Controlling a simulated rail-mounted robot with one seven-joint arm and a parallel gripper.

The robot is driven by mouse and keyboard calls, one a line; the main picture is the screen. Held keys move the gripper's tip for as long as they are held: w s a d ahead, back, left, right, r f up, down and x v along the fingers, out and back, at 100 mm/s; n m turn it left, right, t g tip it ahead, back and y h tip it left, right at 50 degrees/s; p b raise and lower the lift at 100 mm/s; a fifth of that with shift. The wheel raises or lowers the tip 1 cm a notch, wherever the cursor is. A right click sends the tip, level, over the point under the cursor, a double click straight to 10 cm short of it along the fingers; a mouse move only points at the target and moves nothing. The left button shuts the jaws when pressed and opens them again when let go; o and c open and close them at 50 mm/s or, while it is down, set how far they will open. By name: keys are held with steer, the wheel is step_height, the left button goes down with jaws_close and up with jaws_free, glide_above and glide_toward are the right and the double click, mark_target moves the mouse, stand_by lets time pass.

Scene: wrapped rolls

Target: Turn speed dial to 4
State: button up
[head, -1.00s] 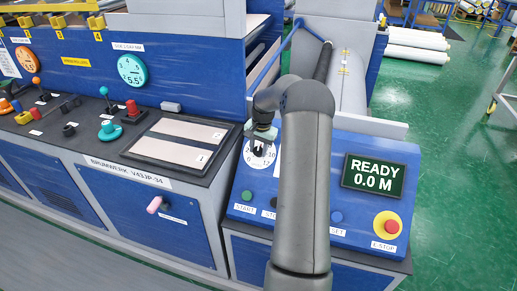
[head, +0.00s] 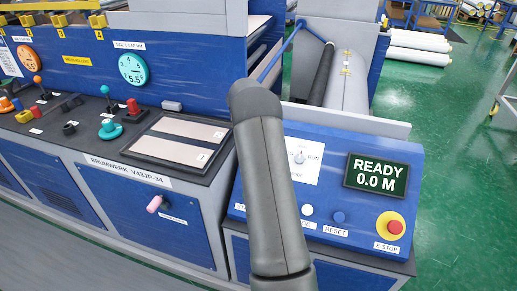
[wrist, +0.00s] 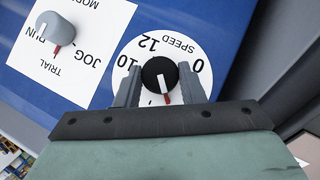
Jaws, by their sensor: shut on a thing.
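The speed dial is a black knob (wrist: 160,74) on a white disc (wrist: 133,50), seen upside down in the wrist view. The 0, 10, 12 and SPEED show on the disc. The knob's white line and a red mark point toward the bottom of the picture, toward my gripper's body, which hides the numbers there. My gripper (wrist: 160,83) has one finger on each side of the knob and is shut on it. In the head view, my arm hides the dial and gripper.
A grey mode knob (wrist: 55,27) with RUN, JOG and TRIAL labels sits beside the dial. The display (head: 375,175) reads READY 0.0 M. A red emergency stop (head: 394,226) and a blue reset button (head: 338,217) are on the same sloped panel.

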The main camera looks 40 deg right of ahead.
steer(key=shift+n, duration=0.4)
steer(key=o, duration=1)
steer(key=v, duration=0.5)
steer(key=b+v, duration=0.1)
steer(key=v, duration=1.1)
steer(key=shift+w+a, duration=0.2)
steer(key=shift+a, duration=0.2)
steer(key=shift+r, duration=0.1)
